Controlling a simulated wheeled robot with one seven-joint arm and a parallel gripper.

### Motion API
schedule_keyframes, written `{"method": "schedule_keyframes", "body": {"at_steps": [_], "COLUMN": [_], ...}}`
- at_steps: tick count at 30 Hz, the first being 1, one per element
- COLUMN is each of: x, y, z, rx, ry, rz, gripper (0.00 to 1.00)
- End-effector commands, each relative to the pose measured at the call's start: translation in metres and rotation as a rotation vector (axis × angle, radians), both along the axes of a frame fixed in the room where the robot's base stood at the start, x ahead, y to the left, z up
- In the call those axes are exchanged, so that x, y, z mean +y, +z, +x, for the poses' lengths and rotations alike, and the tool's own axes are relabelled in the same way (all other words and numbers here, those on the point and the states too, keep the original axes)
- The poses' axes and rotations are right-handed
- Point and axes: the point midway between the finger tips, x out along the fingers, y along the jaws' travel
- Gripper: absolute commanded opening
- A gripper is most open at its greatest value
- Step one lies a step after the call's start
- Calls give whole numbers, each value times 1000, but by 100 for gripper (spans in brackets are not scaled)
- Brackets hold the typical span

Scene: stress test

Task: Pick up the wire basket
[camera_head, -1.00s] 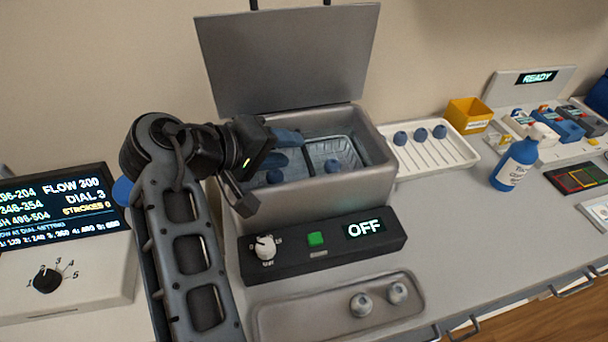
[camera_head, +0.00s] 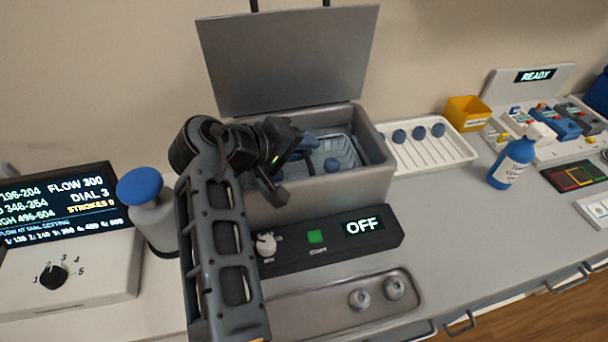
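The wire basket (camera_head: 343,144) sits inside the grey metal tank (camera_head: 376,150), whose lid (camera_head: 290,60) stands open. A blue ball (camera_head: 332,165) shows in the basket. A blue piece (camera_head: 304,143), apparently the basket's handle, shows at its left side, partly behind my gripper. My gripper (camera_head: 287,168) is over the left front part of the tank, with its fingers apart and nothing visible between them. It hides the basket's left part, and I cannot tell whether it touches the handle.
A control box (camera_head: 325,240) reading OFF stands before the tank. A white ribbed rack (camera_head: 425,153) with blue balls is right. A blue-capped container (camera_head: 145,206) stands left, near my arm. Bench is clear right of the control box.

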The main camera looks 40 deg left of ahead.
Motion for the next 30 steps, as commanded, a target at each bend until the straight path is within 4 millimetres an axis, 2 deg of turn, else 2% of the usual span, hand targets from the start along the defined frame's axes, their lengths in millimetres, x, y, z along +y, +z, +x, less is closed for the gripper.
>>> {"method": "schedule_keyframes", "body": {"at_steps": [1, 5, 24, 30], "x": [0, 0, 0, 1], "y": [0, 0, 1, 12], "z": [0, 0, 0, 0], "rx": [0, 1, 0, -3], "ry": [0, 0, 1, 1], "rz": [0, 0, 0, 3], "gripper": [11, 0, 0, 0]}}
